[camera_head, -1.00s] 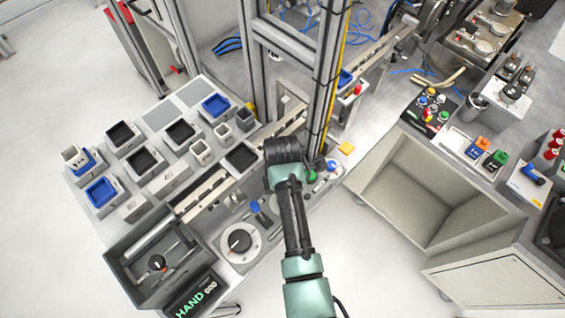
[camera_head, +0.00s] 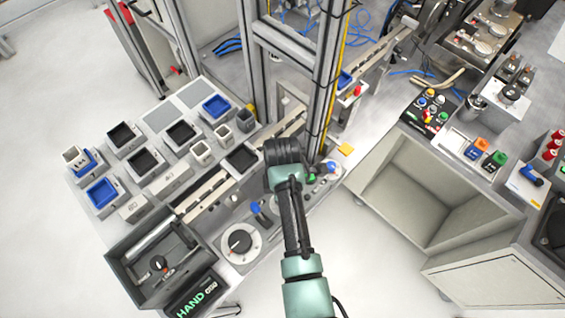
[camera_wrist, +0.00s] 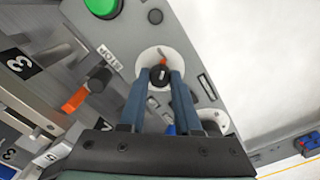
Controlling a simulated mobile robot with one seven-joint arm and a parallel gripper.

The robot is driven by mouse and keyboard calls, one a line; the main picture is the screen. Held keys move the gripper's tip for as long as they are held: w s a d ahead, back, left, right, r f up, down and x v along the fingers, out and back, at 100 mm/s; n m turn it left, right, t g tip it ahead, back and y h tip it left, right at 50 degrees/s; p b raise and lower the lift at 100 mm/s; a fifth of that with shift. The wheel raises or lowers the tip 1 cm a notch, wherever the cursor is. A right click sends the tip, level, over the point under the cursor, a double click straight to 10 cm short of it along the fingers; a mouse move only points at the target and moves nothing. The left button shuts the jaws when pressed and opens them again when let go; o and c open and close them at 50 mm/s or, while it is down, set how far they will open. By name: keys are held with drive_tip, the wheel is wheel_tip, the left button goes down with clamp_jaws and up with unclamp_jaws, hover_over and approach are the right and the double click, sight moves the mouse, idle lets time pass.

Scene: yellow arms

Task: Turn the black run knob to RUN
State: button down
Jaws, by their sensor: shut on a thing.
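The black run knob (camera_wrist: 158,76) is in the wrist view, on a round white plate (camera_wrist: 146,62) on a grey panel. It has a pale pointer line, and a small orange-red mark lies just beyond it. My gripper (camera_wrist: 160,79) has its two blue fingers closed on the knob's sides. In the head view my gripper's end (camera_head: 284,152) is over the panel beside the metal frame and hides the knob.
A metal upright (camera_head: 325,90) stands close to my gripper. A larger black knob (camera_head: 239,242) and a HAND display (camera_head: 195,298) lie to the left.

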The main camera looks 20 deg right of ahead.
drive_tip(key=m+p, duration=0.1)
drive_tip(key=m, duration=0.3)
drive_tip(key=shift+r+p, duration=0.1)
drive_tip(key=shift+p, duration=0.2)
drive_tip(key=m+p, duration=0.1)
drive_tip(key=m, duration=0.4)
drive_tip(key=m+p, duration=0.1)
drive_tip(key=m, duration=0.3)
drive_tip(key=shift+m, duration=1.8)
drive_tip(key=c, duration=0.6)
unclamp_jaws()
